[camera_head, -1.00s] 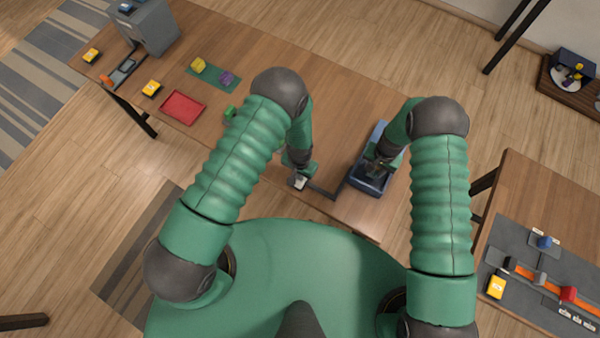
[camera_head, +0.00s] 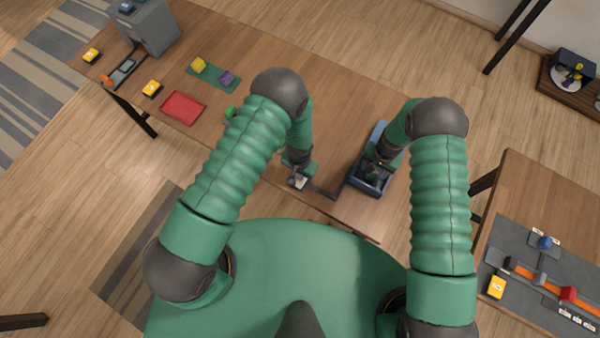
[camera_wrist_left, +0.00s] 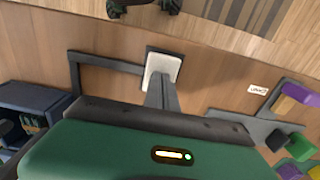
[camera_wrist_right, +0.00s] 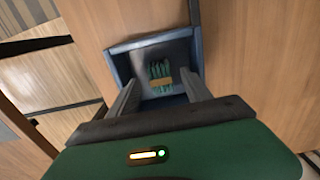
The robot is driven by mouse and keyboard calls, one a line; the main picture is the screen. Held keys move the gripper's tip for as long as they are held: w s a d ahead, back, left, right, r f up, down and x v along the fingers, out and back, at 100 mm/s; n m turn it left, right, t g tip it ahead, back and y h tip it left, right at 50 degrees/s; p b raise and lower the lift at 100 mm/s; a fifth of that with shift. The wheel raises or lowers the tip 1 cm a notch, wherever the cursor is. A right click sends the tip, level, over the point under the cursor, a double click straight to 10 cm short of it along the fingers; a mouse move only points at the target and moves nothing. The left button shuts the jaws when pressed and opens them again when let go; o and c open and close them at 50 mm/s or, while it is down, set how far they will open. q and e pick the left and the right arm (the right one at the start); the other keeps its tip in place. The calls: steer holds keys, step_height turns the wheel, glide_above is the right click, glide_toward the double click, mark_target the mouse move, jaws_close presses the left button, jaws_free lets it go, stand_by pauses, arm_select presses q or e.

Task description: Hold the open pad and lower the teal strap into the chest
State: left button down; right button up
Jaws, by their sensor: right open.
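The pad (camera_wrist_left: 165,66) is a pale square on a dark base in the left wrist view; it also shows in the head view (camera_head: 299,182). My left gripper (camera_wrist_left: 161,82) is shut, with its fingertips at the pad, seemingly touching it. The chest (camera_wrist_right: 114,58) is an open blue box; in the head view it stands (camera_head: 358,183) under my right gripper. The teal strap (camera_wrist_right: 160,71) is a bundle of teal strands with a tan band, inside the chest. My right gripper (camera_wrist_right: 160,92) is open, its fingers apart on either side of the strap.
A dark bar (camera_wrist_left: 105,62) runs from the pad towards the chest. A red tray (camera_head: 183,107), a green mat (camera_head: 205,80) with yellow and purple blocks, and a grey machine (camera_head: 150,27) lie farther left. A second table with a grey mat (camera_head: 520,262) stands at right.

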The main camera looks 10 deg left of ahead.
steer(key=shift+r, duration=0.1)
arm_select(q)
steer(key=shift+s, duration=0.1)
arm_select(e)
step_height(320, 180, up, 10)
stand_by(0.3)
arm_select(q)
step_height(320, 180, up, 7)
steer(key=p, duration=0.5)
arm_select(e)
step_height(320, 180, up, 5)
steer(key=shift+f, duration=0.1)
arm_select(q)
steer(key=shift+w+a, duration=0.1)
steer(key=shift+w, duration=0.15)
arm_select(e)
steer(key=shift+f, duration=0.1)
